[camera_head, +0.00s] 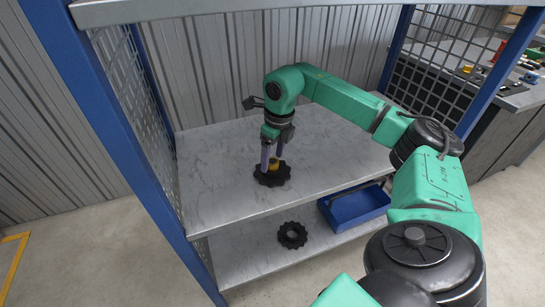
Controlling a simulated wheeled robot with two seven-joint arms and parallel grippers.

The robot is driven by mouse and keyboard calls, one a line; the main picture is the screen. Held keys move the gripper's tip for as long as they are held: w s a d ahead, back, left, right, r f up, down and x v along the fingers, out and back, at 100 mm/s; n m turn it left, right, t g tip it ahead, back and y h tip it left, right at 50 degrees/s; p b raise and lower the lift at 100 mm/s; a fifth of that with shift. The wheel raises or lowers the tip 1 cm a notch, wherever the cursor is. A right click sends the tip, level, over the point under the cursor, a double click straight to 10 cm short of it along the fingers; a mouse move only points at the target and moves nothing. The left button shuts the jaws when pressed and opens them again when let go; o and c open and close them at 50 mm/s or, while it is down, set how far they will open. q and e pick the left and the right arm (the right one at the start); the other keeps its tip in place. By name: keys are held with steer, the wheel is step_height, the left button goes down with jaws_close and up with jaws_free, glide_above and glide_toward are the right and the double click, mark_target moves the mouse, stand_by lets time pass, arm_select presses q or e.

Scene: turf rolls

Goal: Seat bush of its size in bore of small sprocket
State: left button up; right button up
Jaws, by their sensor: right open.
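A black toothed sprocket (272,178) lies flat on the middle shelf. From this view I cannot be sure which sprocket is the small one. My right gripper (272,158) points down over the first sprocket, open, its two purple-grey fingers on either side of the bush. My left gripper is not in view.
A blue tray (381,196) stands on the lower shelf at the right. Blue posts (118,135) and mesh side panels (120,85) bound the rack, with a top shelf (200,10) above. The middle shelf (215,160) is clear around the sprocket. A bench (500,100) with small items stands at far right.

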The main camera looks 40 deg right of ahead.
mark_target(277, 163)
step_height(277, 163, up, 12)
steer(key=s+p, duration=0.1)
steer(key=shift+s+d+f+p, duration=0.15)
steer(key=shift+s+d+p, duration=0.05)
steer(key=shift+p, duration=0.1)
steer(key=shift+f, duration=0.1)
